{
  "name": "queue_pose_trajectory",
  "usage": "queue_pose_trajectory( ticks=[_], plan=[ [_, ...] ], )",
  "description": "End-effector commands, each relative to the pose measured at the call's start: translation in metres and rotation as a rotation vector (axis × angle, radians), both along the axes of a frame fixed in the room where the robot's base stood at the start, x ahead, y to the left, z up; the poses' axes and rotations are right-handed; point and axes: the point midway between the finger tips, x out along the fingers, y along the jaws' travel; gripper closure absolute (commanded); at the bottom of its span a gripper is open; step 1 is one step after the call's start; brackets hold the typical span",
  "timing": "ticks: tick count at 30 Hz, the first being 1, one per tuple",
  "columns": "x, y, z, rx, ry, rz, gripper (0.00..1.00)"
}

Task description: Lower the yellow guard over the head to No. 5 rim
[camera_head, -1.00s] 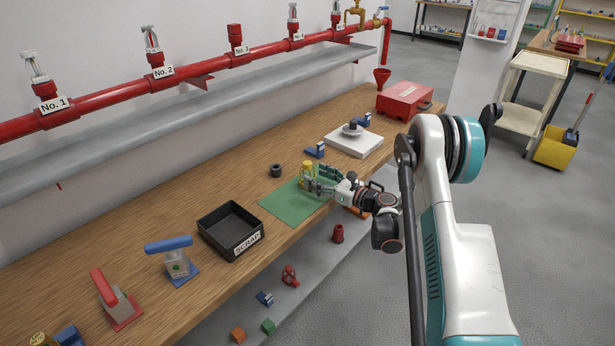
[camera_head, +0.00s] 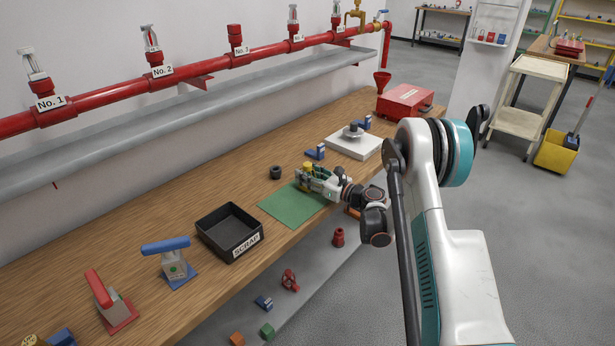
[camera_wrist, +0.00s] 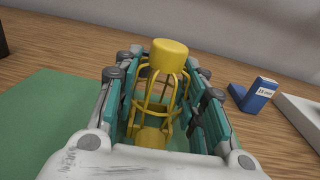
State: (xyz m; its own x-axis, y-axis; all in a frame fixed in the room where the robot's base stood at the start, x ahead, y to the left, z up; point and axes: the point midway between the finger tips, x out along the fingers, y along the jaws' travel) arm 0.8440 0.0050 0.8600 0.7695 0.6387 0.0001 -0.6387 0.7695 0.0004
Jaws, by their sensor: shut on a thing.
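The yellow guard (camera_wrist: 157,95), a wire cage with a solid round cap, stands upright between the fingers of my gripper (camera_wrist: 160,105) in the wrist view. My gripper is shut on it. In the head view my gripper (camera_head: 315,180) is low over the green mat (camera_head: 290,208), and the guard (camera_head: 308,167) shows only in part behind the fingers. I cannot tell whether the guard still touches the mat. The No. 5 head (camera_head: 338,19) stands upright on the red pipe at the far right end, with its label below; its rim is too small to make out.
The black scrap tray (camera_head: 219,218) is left of the mat. A dark ring (camera_head: 276,172), blue blocks (camera_head: 315,153) and a white scale (camera_head: 356,146) stand near my gripper. A grey ledge (camera_head: 200,102) runs below the pipe.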

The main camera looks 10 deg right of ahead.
Motion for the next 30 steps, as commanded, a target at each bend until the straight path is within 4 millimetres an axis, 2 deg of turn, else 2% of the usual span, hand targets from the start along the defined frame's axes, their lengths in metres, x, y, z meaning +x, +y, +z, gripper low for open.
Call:
queue_pose_trajectory(
  ticks=[5,11,16,24,30],
  plan=[
    [0.0,0.0,0.002,0.0,0.0,0.0,1.0],
    [0.0,0.0,0.018,0.0,0.0,0.0,1.0],
    [0.0,0.0,0.051,0.0,0.0,0.0,1.0],
    [0.0,0.0,0.128,0.0,0.0,0.0,1.0],
    [0.0,0.0,0.171,0.0,0.0,0.0,1.0]
  ],
)
